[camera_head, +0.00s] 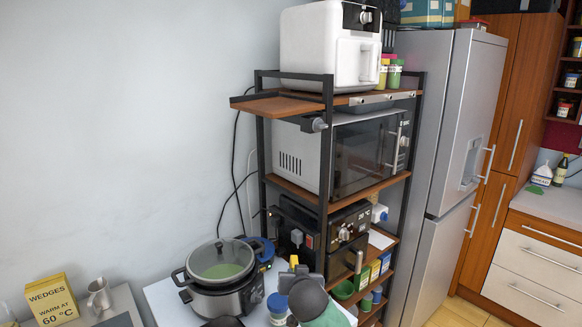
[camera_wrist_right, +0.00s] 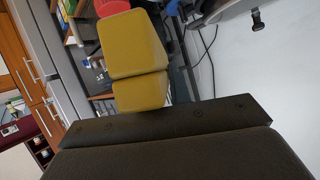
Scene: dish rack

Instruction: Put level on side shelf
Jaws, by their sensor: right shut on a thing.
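The wooden side shelf (camera_head: 275,104) juts out to the left from the top of the rack, and its top looks bare. A thin silver-grey bar (camera_head: 372,98), possibly the level, lies along the front edge of the rack's top board. My right gripper (camera_head: 296,268) is low in front of the rack, below and apart from the side shelf. In the wrist view two yellow blocks (camera_wrist_right: 137,62) sit close together beyond its dark body. I cannot tell whether they are finger pads or the held thing. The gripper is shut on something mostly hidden. My left gripper is not in view.
The rack holds a white air fryer (camera_head: 330,48) on top, a microwave (camera_head: 362,153) and a black coffee machine (camera_head: 330,233). A lidded pot (camera_head: 220,275) stands at lower left of the rack. A grey fridge (camera_head: 440,130) closes the right side. The wall left of the side shelf is clear.

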